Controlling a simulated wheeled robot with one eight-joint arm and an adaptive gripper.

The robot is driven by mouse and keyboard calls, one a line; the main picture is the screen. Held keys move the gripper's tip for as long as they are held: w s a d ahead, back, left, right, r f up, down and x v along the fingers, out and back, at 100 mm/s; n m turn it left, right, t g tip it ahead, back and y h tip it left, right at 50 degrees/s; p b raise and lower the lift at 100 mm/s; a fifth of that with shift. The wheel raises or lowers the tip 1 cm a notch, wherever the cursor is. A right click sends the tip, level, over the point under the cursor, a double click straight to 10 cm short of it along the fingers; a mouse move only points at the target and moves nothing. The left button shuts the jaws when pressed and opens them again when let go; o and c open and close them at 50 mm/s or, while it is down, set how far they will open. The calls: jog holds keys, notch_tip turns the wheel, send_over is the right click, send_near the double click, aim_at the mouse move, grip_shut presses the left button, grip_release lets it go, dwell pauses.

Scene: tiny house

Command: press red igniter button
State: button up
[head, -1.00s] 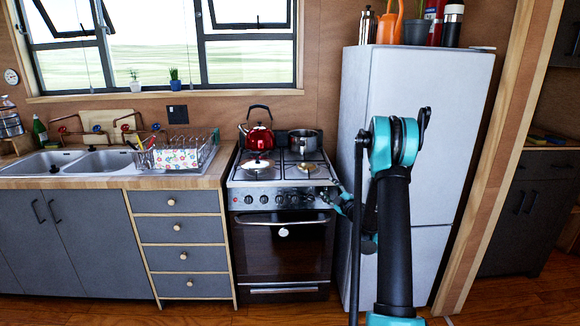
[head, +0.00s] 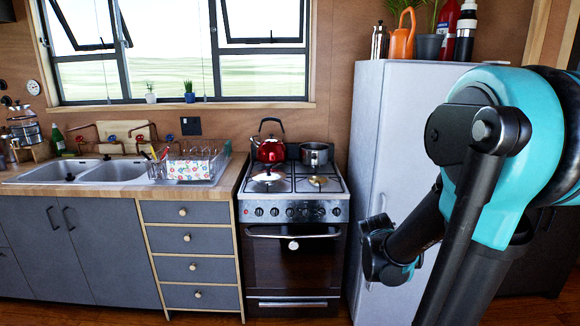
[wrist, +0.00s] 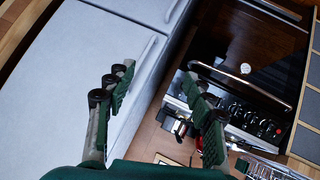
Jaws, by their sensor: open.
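The stove (head: 293,250) stands in the middle of the head view, with a row of knobs on its front panel (head: 297,211). The panel also shows tilted in the wrist view (wrist: 250,120), beyond the right finger. My gripper (wrist: 161,76) is open, with nothing between its fingers. It is in front of the fridge and stove, apart from the panel. In the head view my arm's end is beside the stove's right edge, and its fingers are not clear.
The white fridge (head: 385,130) stands just right of the stove. A red kettle (head: 271,150) and a metal pot (head: 314,153) sit on the stove top. The oven handle (head: 293,235) juts out below the panel. Grey drawers (head: 190,240) are at left.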

jog(key=s+a+f+g+y, duration=0.2)
jog(key=s+a+f, duration=0.2)
jog(key=s, duration=0.5)
jog(key=s+a+f+g+y, duration=0.2)
jog(key=s+a+f+g, duration=0.1)
jog(key=s, duration=0.7)
jog(key=shift+a+f, duration=0.6)
jog(key=shift+a, duration=0.4)
